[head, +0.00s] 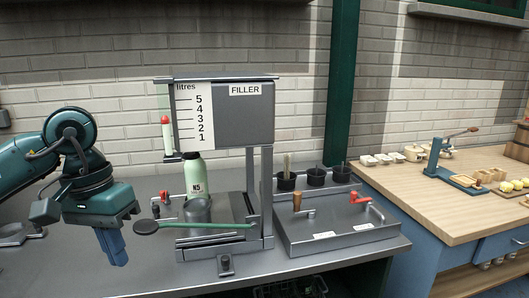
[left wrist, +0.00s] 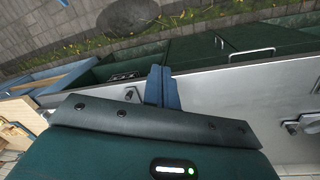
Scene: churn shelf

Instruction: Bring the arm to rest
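My left arm comes in from the left in the head view. Its dark green gripper (head: 114,258) points down over the left part of the grey counter (head: 150,280), left of the filler. The two blue fingers are together with nothing between them. In the left wrist view the same blue fingers (left wrist: 162,72) lie side by side, empty, above the counter's edge. My right gripper is not in view.
The filler (head: 235,115) stands on the counter with a pale green bottle (head: 199,178) marked N5 and a green-handled lever (head: 205,225). Right of it are a sink-like unit (head: 340,240) with dark cups (head: 316,177) and a wooden worktop (head: 430,205).

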